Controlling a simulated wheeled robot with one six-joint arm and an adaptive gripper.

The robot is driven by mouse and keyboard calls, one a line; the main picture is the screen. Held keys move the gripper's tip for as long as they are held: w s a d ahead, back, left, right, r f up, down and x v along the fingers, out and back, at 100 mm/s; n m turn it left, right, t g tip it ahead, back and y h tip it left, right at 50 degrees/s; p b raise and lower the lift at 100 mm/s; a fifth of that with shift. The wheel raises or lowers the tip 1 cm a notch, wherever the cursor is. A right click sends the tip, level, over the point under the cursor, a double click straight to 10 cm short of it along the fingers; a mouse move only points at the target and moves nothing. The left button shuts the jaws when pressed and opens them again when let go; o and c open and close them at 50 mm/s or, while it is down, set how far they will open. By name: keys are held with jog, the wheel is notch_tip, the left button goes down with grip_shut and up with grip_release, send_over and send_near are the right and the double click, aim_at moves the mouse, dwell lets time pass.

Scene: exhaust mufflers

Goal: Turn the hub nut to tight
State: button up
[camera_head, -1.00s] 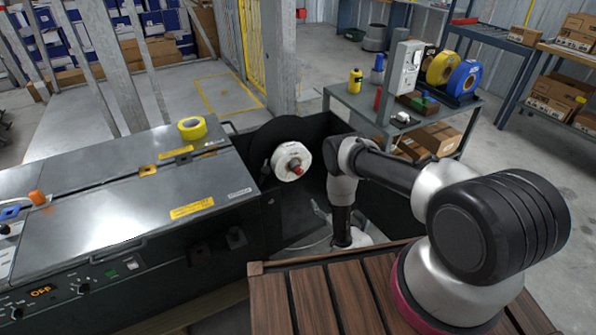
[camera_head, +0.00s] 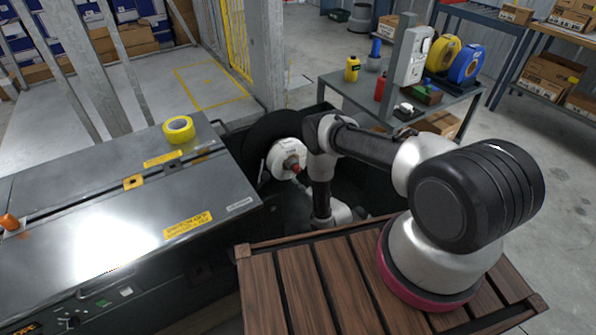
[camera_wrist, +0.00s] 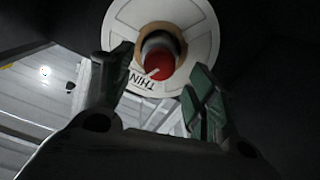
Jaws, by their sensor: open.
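The red hub nut (camera_head: 291,168) sits at the middle of a white disc (camera_head: 284,153) on the dark reel beside the machine. In the wrist view the nut (camera_wrist: 161,65) shows as a red round end inside the white disc (camera_wrist: 196,22), which bears black letters and a thin pale pointer line. My gripper (camera_wrist: 158,72) is open, with its green-padded fingers on either side of the nut in the picture. No contact shows, and the depth gap cannot be told. In the head view my arm reaches down beside the reel, and the fingers are hard to make out.
The grey machine (camera_head: 110,210) with a yellow tape roll (camera_head: 178,129) on top stands left of the reel. A slatted wooden surface (camera_head: 300,290) lies in front. A grey cart (camera_head: 375,112) with bottles and tape reels stands behind my arm.

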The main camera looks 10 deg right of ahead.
aim_at(299, 171)
jog(key=shift+x, duration=1.7)
jog(key=c, duration=1)
jog(key=shift+c, duration=0.2)
jog(key=m, duration=0.6)
jog(key=shift+d+m, duration=0.1)
jog(key=shift+m, duration=0.2)
jog(key=m, duration=0.6)
jog(key=shift+o, duration=0.2)
jog(key=shift+m, duration=0.3)
jog(key=shift+c, duration=0.2)
jog(key=o, duration=1)
